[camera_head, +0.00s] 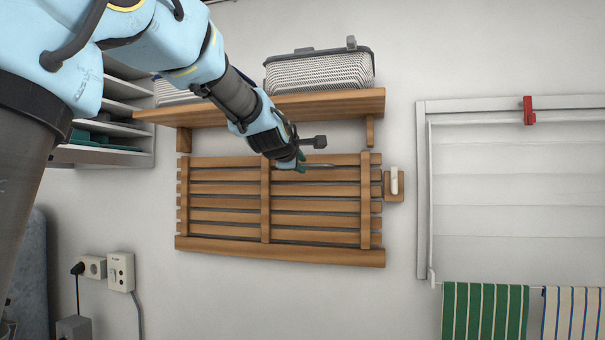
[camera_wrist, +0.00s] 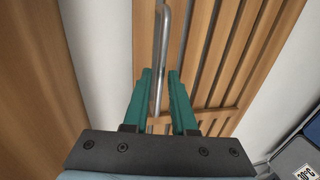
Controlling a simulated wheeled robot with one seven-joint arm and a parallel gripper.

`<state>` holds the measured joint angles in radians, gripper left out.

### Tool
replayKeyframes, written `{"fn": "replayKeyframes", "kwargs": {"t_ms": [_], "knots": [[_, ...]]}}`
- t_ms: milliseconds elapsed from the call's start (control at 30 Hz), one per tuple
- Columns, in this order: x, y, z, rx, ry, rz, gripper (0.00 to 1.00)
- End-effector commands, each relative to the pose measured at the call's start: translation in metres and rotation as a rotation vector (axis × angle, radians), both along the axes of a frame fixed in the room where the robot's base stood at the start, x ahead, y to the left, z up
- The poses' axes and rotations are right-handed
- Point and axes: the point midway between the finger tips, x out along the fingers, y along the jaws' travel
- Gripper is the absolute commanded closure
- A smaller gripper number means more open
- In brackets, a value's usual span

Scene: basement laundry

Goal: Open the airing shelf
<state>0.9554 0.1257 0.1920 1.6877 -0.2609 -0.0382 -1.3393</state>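The airing shelf (camera_head: 225,219) is a slatted wooden panel lying flat against the wall below a fixed wooden shelf; its slats also fill much of the wrist view (camera_wrist: 226,60). A thin metal bar handle (camera_head: 322,165) runs along its upper part. My gripper (camera_head: 300,163) is at this bar, near the top slat. In the wrist view, the green fingers of my gripper (camera_wrist: 160,74) stand apart on either side of the metal bar (camera_wrist: 164,40), with a narrow gap visible. Whether either finger touches the bar is unclear.
The fixed shelf (camera_head: 340,103) juts out just above, carrying a mesh basket (camera_head: 320,72). A white catch on a wooden block (camera_head: 393,184) is on the wall at the panel's right. A wall drying frame (camera_head: 423,190) with striped cloths (camera_head: 485,312) is farther right. Sockets (camera_head: 120,271) are lower left.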

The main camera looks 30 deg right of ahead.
Motion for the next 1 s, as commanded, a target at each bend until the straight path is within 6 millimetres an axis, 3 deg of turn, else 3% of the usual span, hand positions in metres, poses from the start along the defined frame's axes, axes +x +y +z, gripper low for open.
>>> {"fn": "replayKeyframes", "kwargs": {"t_ms": [200,533,767,1000], "knots": [[0.017,-0.015,-0.004,0.002,0.001,0.001,0.75],[0.019,-0.018,-0.006,0.002,0.001,0.000,0.75],[0.019,-0.018,-0.006,0.002,0.001,0.000,0.99],[0.019,-0.018,-0.006,0.002,0.001,0.000,1.00]]}}
